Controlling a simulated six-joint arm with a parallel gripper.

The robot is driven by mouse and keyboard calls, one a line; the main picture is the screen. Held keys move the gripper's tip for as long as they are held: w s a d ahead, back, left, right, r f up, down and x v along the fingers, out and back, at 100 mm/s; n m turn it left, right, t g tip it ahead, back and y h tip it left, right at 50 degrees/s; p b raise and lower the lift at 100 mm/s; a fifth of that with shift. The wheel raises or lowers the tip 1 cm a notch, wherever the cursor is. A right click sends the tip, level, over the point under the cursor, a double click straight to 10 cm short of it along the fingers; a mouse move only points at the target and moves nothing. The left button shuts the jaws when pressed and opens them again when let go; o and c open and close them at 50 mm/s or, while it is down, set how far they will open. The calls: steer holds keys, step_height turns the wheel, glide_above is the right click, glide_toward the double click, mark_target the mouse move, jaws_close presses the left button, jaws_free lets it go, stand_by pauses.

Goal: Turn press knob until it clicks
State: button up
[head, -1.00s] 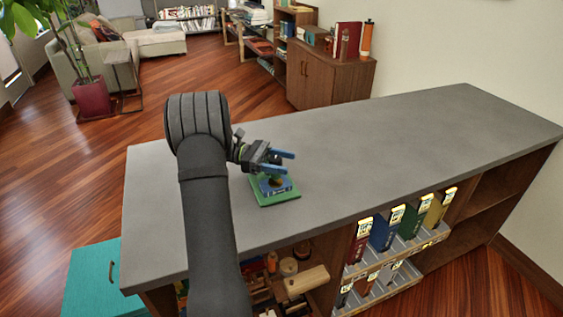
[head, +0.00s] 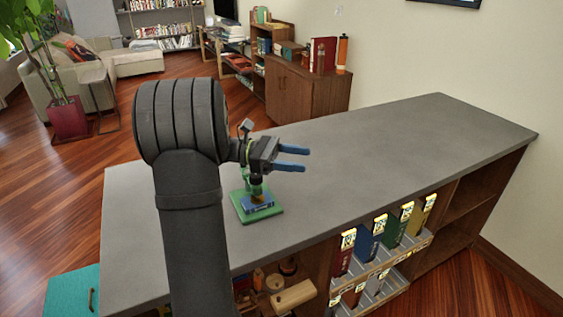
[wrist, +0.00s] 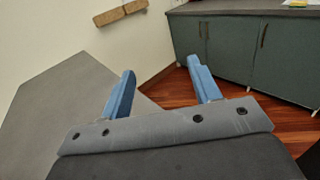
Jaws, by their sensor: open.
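The press knob unit sits on the grey counter top (head: 400,135) in the head view. It has a green base plate (head: 247,216), a blue block (head: 260,203) on it, and a small dark and yellowish upright part (head: 256,187) on top. My gripper (head: 306,160) is open and empty, with its two blue fingers pointing right, above and to the right of the unit. My gripper's body partly hides the top of the unit. In the wrist view the blue fingers (wrist: 161,68) are spread with nothing between them, and the knob unit does not show.
Several coloured books (head: 370,235) and a wooden item (head: 292,299) stand in shelves under the counter. The counter is clear to the right. A teal box (head: 70,297) is at lower left. The wrist view shows dark green cabinets (wrist: 235,50) and a wall.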

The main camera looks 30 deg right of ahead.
steer(key=shift+s+d+r, duration=0.25)
steer(key=shift+s, duration=0.15)
steer(key=n+t+h, duration=0.4)
steer(key=n+t, duration=0.2)
steer(key=t, duration=0.2)
glide_toward(256, 178)
steer(key=d, duration=0.8)
steer(key=s+d, duration=0.1)
steer(key=d, duration=0.3)
steer(key=shift+d, duration=0.1)
steer(key=shift+c, duration=0.3)
steer(key=c, duration=0.9)
